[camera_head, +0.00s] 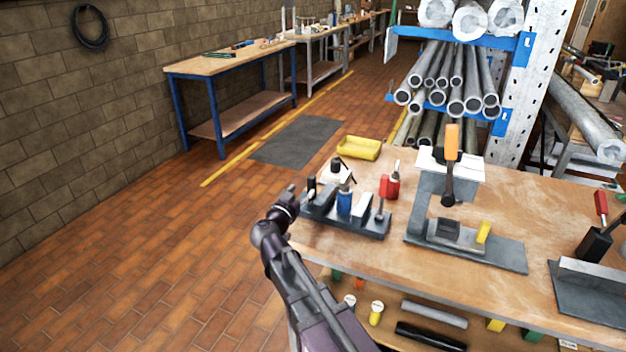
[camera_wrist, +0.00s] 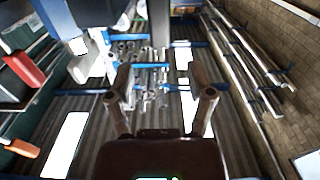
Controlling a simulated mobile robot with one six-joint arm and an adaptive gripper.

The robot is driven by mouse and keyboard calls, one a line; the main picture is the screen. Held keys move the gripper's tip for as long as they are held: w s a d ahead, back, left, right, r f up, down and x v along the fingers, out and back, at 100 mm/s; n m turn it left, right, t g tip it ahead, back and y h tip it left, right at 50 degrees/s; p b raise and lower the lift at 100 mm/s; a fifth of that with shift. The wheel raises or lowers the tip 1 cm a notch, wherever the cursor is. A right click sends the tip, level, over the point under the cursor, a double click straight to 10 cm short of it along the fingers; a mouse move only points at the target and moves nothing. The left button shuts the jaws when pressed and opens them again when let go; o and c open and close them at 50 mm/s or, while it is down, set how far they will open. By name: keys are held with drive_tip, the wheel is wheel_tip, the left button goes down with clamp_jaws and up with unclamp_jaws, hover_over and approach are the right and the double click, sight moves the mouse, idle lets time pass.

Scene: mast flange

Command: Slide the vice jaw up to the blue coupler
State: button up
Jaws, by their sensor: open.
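The blue coupler (camera_head: 344,203) stands upright in a dark grey vice (camera_head: 362,228) near the left end of the wooden workbench. Grey blocks of the vice flank the coupler; which one is the sliding vice jaw, and any gap to the coupler, is too small to tell. My gripper (camera_head: 290,200) is at the bench's left edge, just left of the vice and apart from the coupler. In the wrist view my gripper (camera_wrist: 160,95) has its two fingers spread with nothing between them. The coupler cannot be made out in the wrist view.
A red bottle-like item (camera_head: 390,187) stands close behind the vice. A yellow tray (camera_head: 358,148) lies at the back edge. A grey fixture with an orange-handled clamp (camera_head: 452,142) stands to the right. A pipe rack (camera_head: 460,112) rises behind.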

sight(311, 181)
drive_tip(key=x, duration=0.7)
drive_tip(key=shift+w, duration=0.1)
clamp_jaws()
drive_tip(key=shift+d, duration=0.15)
